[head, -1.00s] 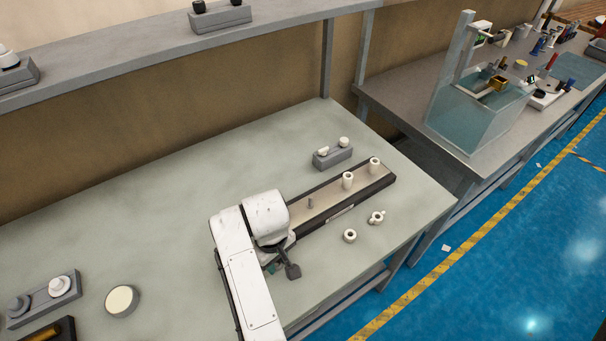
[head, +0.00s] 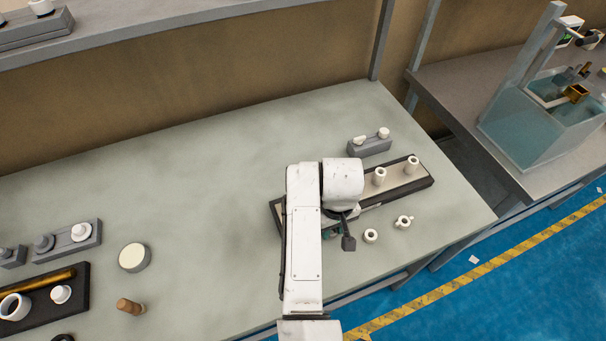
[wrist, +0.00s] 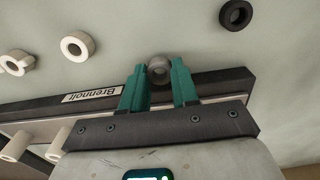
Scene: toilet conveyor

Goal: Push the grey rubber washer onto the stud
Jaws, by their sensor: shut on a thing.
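My gripper (wrist: 157,76) has teal fingers. They are shut on a small grey ring, apparently the grey rubber washer (wrist: 158,67), which shows between the fingertips in the wrist view. In the head view my white arm hides the fingertips and washer. They are over or beside the dark-edged conveyor (wrist: 215,84), labelled "Brennolt", also seen in the head view (head: 425,185). The stud is not visible; my arm covers that part of the conveyor in the head view. I cannot tell the washer's height or whether it touches the stud.
Two white tubes (head: 379,177) (head: 411,166) stand on the conveyor's right part. White rings (head: 371,236) (head: 403,222) lie in front of it. A darker ring (wrist: 236,15) lies apart in the wrist view. A grey block (head: 370,145) stands behind. The table's middle is clear.

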